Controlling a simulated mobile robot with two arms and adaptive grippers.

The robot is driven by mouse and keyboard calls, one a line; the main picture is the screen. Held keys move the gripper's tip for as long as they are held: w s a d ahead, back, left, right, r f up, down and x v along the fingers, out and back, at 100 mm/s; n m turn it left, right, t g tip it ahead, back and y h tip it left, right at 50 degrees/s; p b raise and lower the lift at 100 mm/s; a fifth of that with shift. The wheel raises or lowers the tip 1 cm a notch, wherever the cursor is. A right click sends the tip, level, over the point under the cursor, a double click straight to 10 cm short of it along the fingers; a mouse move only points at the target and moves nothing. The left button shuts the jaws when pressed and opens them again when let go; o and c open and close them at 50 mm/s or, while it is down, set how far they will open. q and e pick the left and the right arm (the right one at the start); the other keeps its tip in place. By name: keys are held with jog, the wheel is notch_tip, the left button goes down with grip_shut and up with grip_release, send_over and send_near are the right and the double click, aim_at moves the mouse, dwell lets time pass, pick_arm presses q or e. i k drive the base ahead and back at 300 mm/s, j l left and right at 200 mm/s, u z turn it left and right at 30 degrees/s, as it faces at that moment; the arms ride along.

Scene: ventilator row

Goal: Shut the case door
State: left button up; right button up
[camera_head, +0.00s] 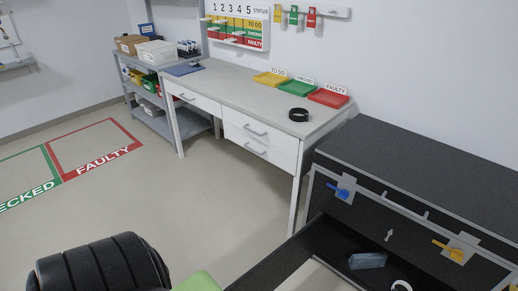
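A black case (430,160) with silver edges stands at the right. Its upright front face (370,212) carries a blue latch (343,190), a yellow latch (449,250) and a silver handle. Below that face a dark flat panel (285,256) with a pale edge reaches toward me at the bottom; it looks like the case door standing open, but the lower edge of the picture cuts it off. A blue-grey block (367,261) and a pale ring-shaped thing (401,286) show beside the panel, below the face. Neither of my grippers shows.
A workbench (225,85) with drawers stands against the wall, left of the case. It holds yellow, green and red trays and a black ring (299,115). A shelf rack (160,115) is farther left. Open floor lies in front. A black ribbed object (100,268) fills the lower left.

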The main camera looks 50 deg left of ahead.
aim_at(267, 275)
jog(key=k+j+z, duration=0.15)
jog(key=j, duration=0.4)
jog(key=k+j+z, duration=0.2)
jog(key=k+j, duration=0.2)
jog(key=k+j+z, duration=0.15)
jog(key=k+j, duration=0.2)
jog(key=j, duration=0.25)
